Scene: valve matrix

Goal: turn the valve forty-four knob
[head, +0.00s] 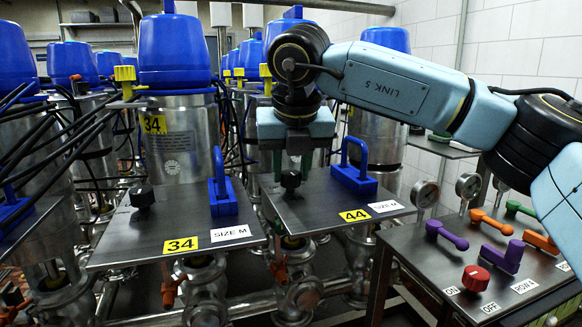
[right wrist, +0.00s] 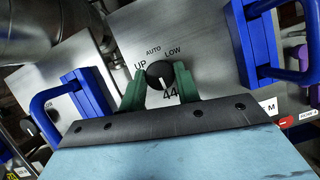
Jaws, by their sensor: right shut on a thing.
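The black valve forty-four knob (head: 291,179) stands on the metal plate marked 44 (head: 330,208). My right gripper (head: 291,165) reaches down onto it from above. In the right wrist view the knob (right wrist: 159,74) sits between the green fingers of my right gripper (right wrist: 159,84), which are shut on it. UP, AUTO and LOW are printed around the knob's far side. A white mark on the knob lies toward its lower side in that view, near the printed 44. My left gripper is not in view.
A blue handle (head: 355,172) stands on the 44 plate, close right of my gripper. Plate 34 (head: 170,235) with its own knob (head: 142,196) and blue handle (head: 222,190) is at left. A panel with coloured levers (head: 446,234) and a red knob (head: 475,278) is at right.

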